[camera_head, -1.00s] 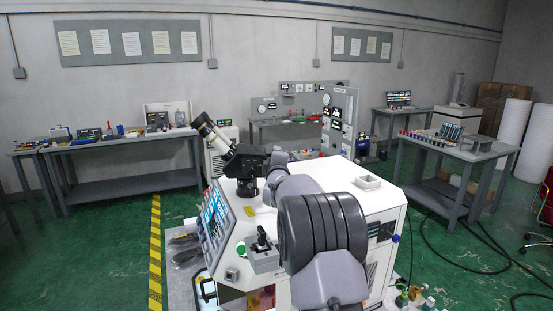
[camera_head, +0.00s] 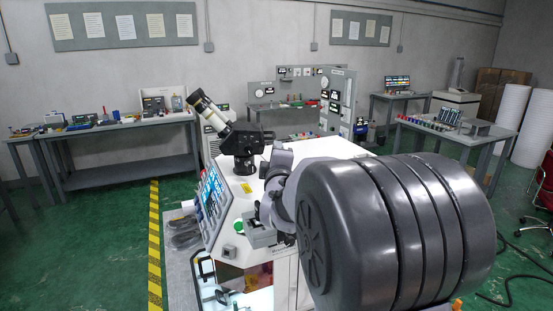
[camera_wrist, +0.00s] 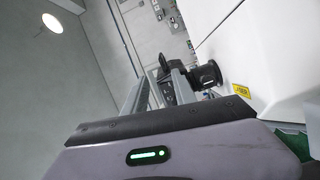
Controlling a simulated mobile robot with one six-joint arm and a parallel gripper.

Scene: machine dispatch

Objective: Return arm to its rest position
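My arm reaches from the lower right of the head view over the white machine. Its large dark joint covers much of the right foreground. My gripper (camera_head: 281,163) is beyond that joint, above the machine top and just right of the black microscope (camera_head: 237,140). In the wrist view, my gripper's body (camera_wrist: 160,145) fills the bottom with a green light lit. No held object can be made out. The microscope's black base (camera_wrist: 207,75) shows ahead in the wrist view.
The white machine (camera_head: 325,148) stands under the arm, with a tilted screen panel (camera_head: 212,197) and a joystick box (camera_head: 262,236) at its front. Workbenches stand at the back left (camera_head: 130,168) and right (camera_head: 470,138). Green floor is clear at left.

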